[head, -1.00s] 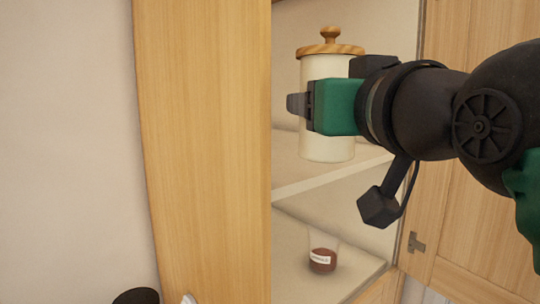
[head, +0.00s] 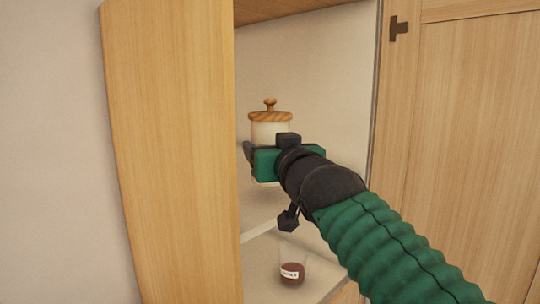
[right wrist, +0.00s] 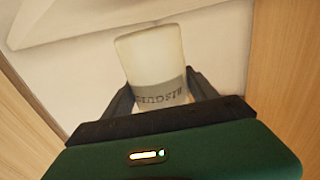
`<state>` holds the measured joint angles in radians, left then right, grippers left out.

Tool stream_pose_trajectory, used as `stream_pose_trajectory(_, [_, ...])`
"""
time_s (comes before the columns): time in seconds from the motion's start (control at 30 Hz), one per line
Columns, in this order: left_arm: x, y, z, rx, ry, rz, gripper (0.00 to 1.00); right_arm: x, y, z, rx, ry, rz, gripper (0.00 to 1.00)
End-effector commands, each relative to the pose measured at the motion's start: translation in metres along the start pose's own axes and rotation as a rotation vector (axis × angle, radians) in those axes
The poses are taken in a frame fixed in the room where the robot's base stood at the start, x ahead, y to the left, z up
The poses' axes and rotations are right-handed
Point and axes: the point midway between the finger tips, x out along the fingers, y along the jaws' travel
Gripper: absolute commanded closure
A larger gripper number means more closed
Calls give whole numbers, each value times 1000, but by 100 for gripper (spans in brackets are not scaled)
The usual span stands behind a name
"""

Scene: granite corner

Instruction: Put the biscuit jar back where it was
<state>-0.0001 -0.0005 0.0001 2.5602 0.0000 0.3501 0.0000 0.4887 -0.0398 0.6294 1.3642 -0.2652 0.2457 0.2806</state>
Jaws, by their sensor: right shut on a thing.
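The biscuit jar (head: 270,131) is cream with a round wooden lid and knob. It is upright inside the open cupboard, above the upper shelf (head: 262,214). My right gripper (head: 262,160) is shut around its body and hides its lower part in the head view. In the right wrist view, the jar (right wrist: 152,62) sits between both dark fingers, with its lettering upside down. I cannot tell whether its base touches the shelf. My left gripper is not in view.
A clear container of brown powder (head: 292,271) with a white label stands on the lower shelf. A wooden panel (head: 172,150) borders the opening on the left. A wooden door (head: 465,130) is on the right.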

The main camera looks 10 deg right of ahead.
Motion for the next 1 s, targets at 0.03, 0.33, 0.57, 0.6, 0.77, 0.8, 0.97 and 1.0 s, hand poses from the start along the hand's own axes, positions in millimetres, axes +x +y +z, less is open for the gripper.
stream_pose_trajectory(0.03, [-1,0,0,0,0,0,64,0,0,4,-2,2,1,100])
stream_pose_trajectory(0.33, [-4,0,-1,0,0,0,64,2,1,28,-1,2,0,100])
stream_pose_trajectory(0.57, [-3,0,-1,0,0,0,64,1,1,30,1,-3,2,19])
stream_pose_trajectory(0.6, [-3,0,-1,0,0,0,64,1,1,30,1,-3,2,14])
stream_pose_trajectory(0.77, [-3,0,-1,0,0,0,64,2,1,30,0,-3,1,12])
stream_pose_trajectory(0.8, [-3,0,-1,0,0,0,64,2,1,30,0,-3,1,12])
stream_pose_trajectory(0.97, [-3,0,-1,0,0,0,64,1,1,30,-1,-4,1,12])
stream_pose_trajectory(1.0, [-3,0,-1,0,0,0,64,-1,0,30,-3,-4,1,12])
